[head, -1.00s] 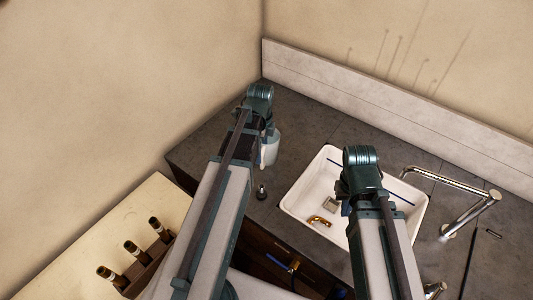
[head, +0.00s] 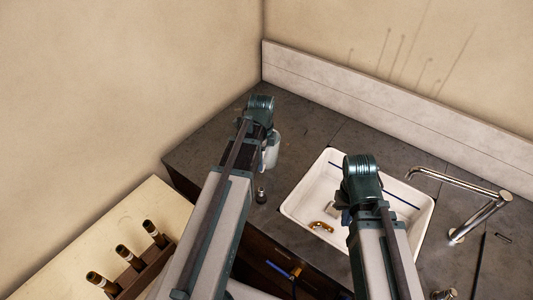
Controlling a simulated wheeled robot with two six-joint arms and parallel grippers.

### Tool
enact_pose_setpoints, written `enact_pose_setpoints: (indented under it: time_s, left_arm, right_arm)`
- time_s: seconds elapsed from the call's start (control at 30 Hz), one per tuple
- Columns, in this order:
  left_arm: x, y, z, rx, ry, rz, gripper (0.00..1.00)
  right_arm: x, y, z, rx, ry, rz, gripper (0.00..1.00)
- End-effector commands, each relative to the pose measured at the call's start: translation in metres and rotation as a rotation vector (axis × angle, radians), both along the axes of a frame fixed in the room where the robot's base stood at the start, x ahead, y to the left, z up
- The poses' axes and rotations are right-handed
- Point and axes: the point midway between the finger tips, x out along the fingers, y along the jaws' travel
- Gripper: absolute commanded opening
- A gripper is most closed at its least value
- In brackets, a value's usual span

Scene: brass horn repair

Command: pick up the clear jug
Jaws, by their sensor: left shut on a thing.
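The clear jug (head: 273,152) is a pale, see-through vessel on the far left part of the dark counter, partly hidden behind my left wrist. My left gripper (head: 266,143) is at the jug and shut on it; its fingers are mostly hidden by my own arm. I cannot tell whether the jug touches the counter. My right gripper (head: 342,205) is over the sink, pointing down, and its fingers are too hidden to tell whether they are open.
The white sink (head: 300,201) holds a brass piece (head: 321,227). A small dark object (head: 261,195) stands on the counter (head: 315,133) near the jug. The faucet (head: 478,214) is at the right. A wooden rack (head: 147,272) with several dark bottle-like pieces sits at lower left.

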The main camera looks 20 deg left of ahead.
Motion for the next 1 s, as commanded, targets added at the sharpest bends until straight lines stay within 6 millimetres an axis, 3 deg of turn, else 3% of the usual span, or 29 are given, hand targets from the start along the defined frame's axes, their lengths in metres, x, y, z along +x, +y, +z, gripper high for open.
enact_pose_setpoints:
  time_s: [0.03, 0.1, 0.67, 1.0]
  left_arm:
    - [-0.001, 0.000, 0.000, 0.000, 0.002, 0.000, 0.11]
    - [-0.001, 0.000, 0.000, 0.000, 0.003, 0.000, 0.00]
    - [-0.001, 0.000, 0.004, 0.000, 0.003, 0.000, 0.00]
    - [-0.001, 0.000, 0.036, 0.000, 0.001, 0.000, 0.00]
  right_arm:
    - [0.000, 0.000, 0.000, 0.000, 0.000, 0.000, 0.00]
    - [0.000, 0.000, 0.000, 0.000, 0.000, 0.000, 0.00]
    - [0.000, 0.000, 0.004, 0.000, 0.000, 0.000, 0.00]
    - [0.000, 0.000, 0.036, 0.000, 0.000, 0.001, 0.00]
